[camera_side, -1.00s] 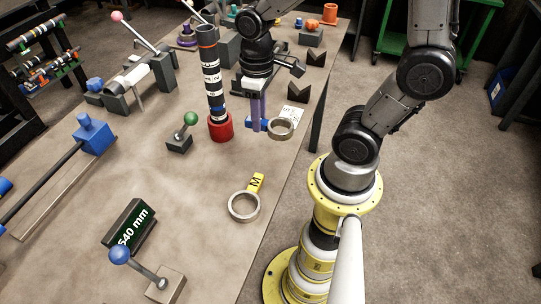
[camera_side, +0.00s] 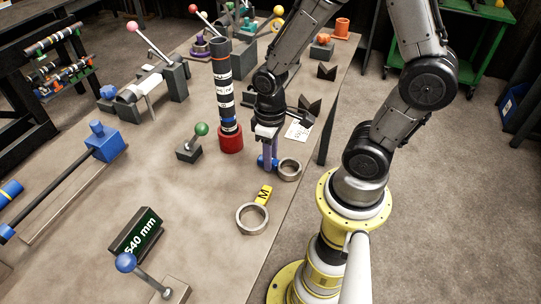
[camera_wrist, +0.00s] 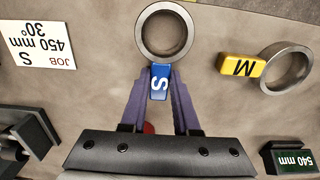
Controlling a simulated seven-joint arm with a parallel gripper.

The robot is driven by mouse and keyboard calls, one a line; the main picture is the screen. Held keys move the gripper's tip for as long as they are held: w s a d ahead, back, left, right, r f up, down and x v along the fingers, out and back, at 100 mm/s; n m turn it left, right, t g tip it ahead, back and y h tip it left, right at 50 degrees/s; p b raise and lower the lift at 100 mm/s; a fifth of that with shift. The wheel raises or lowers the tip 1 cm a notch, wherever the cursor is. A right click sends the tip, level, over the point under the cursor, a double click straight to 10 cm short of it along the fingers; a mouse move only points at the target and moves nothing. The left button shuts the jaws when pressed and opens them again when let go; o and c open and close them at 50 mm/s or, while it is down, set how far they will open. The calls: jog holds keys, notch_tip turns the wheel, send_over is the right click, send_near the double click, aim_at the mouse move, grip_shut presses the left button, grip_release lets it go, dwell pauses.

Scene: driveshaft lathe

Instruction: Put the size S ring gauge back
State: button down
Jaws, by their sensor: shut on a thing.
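The size S ring gauge is a steel ring (camera_wrist: 165,33) with a blue handle marked S (camera_wrist: 159,84). My gripper (camera_wrist: 159,92) is shut on the blue handle, with a purple finger on each side of it. In the side view my gripper (camera_side: 268,160) points down by the table's right edge, with the S ring gauge (camera_side: 289,169) sticking out to its right. I cannot tell whether the ring touches the table. The size M ring gauge (camera_side: 252,218), a steel ring with a yellow handle, lies on the table nearer the camera; it also shows in the wrist view (camera_wrist: 287,69).
A banded shaft stands upright in a red base (camera_side: 230,140) left of my gripper. A green-knobbed lever (camera_side: 190,147) stands further left. A white job card (camera_side: 298,130) lies behind the gripper. A 540 mm display (camera_side: 137,235) is at the front. Table between is bare.

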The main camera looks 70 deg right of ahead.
jog(key=shift+f, duration=0.15)
jog(key=c, duration=0.7)
grip_release()
jog(key=shift+o, duration=0.2)
jog(key=s+a+r+t, duration=0.1)
jog(key=s+r+t, duration=0.1)
jog(key=r, duration=0.8)
jog(key=s+a+r+t, duration=0.1)
jog(key=s+r+t, duration=0.2)
jog(key=r, duration=0.6)
jog(key=shift+r+t, duration=0.3)
jog(key=shift+r, duration=0.1)
